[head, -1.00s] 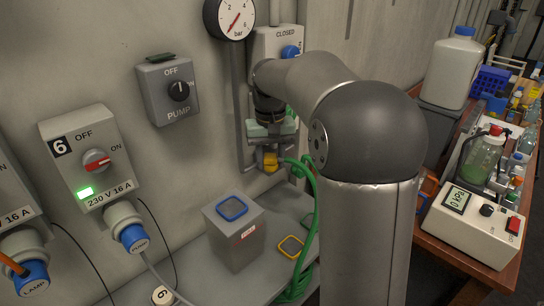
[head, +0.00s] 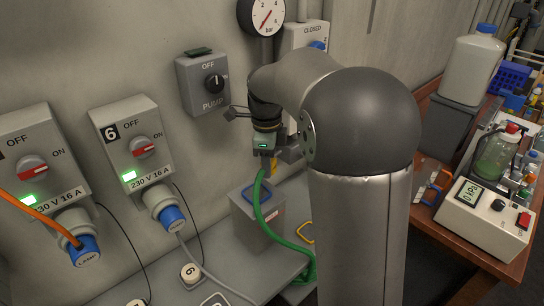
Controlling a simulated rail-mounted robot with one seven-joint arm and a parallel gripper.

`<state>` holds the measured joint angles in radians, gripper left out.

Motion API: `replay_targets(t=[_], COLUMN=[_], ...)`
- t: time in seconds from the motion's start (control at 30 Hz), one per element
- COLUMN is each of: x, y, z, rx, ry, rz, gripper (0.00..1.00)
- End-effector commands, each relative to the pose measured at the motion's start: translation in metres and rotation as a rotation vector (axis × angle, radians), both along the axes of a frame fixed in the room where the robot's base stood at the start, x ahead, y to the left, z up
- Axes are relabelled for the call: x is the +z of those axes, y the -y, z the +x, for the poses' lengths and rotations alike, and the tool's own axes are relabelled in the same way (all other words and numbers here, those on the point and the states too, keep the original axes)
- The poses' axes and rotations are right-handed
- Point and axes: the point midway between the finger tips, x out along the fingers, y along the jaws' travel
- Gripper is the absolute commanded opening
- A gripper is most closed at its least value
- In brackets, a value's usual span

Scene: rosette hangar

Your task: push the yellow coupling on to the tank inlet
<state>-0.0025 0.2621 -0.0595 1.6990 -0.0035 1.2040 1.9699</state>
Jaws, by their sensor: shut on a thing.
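My gripper (head: 270,158) points down in front of the wall, above the grey box. It is shut on the yellow coupling (head: 274,167), of which only a small yellow part shows below the jaws. A green hose (head: 262,205) hangs from the gripper area, passes in front of the grey box and runs down to the bench. The grey box (head: 266,228) has a label on its front and a blue-outlined square on top. I cannot make out the tank inlet for certain. The coupling is held in the air, apart from the box top as far as I can tell.
The pump switch box (head: 203,85), the pressure gauge (head: 264,14) and the socket boxes (head: 128,140) are on the wall. Cables hang at the left. A crowded wooden table (head: 470,240) stands at the right.

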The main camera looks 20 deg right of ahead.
Motion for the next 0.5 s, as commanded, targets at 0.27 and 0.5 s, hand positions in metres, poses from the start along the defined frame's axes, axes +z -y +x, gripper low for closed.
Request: replay_targets(t=[0.27, 0.5], x=[0.000, 0.009], y=[-0.008, -0.026], z=[-0.002, 0.001], rx=[-0.337, -0.422], ry=[0.004, 0.032], rz=[-0.012, 0.012], gripper=[0.17, 0.17])
